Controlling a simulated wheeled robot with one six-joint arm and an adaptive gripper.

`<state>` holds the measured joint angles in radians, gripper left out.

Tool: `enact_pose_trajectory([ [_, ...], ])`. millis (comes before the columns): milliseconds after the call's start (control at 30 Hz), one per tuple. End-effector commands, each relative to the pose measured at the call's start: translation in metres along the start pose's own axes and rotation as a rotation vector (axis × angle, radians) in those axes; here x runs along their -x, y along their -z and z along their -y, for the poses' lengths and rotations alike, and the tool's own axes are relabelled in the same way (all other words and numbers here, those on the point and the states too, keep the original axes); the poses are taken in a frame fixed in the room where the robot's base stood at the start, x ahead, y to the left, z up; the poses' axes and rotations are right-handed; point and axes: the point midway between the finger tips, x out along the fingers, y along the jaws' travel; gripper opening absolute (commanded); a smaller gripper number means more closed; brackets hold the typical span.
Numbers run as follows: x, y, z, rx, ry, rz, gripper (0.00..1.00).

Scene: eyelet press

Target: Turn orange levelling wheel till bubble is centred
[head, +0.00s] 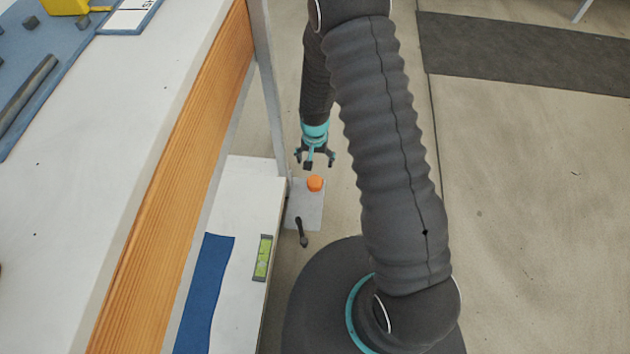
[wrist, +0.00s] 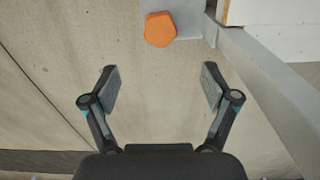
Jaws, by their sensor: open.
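The orange levelling wheel (head: 315,183) sits on a small grey plate (head: 309,212) low beside the white shelf. In the wrist view the wheel (wrist: 160,29) is a rounded, lobed knob at the top, ahead of the fingertips and between their lines. My gripper (head: 315,163) is just beyond the wheel in the head view, apart from it. In the wrist view my gripper (wrist: 160,88) is open and empty. A level vial (head: 262,258) with a yellow-green window lies on the white shelf. The bubble is too small to place.
A dark handle (head: 301,232) stands at the near end of the plate. A grey table leg (head: 266,100) rises close beside it, also seen in the wrist view (wrist: 270,90). A blue strip (head: 205,290) lies on the white shelf (head: 240,200). Open floor lies right of my arm.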

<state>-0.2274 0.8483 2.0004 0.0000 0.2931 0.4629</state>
Motion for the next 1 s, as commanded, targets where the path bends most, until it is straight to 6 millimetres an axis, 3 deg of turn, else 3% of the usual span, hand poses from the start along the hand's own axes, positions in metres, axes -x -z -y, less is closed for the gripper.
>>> enact_pose_trajectory([
  [167, -0.020, -0.001, 0.000, -0.001, -0.001, 0.002, 0.86],
  [700, -0.112, -0.001, -0.001, -0.001, -0.001, 0.001, 0.86],
  [1000, -0.135, 0.000, 0.000, -0.001, 0.000, 0.000, 0.86],
])
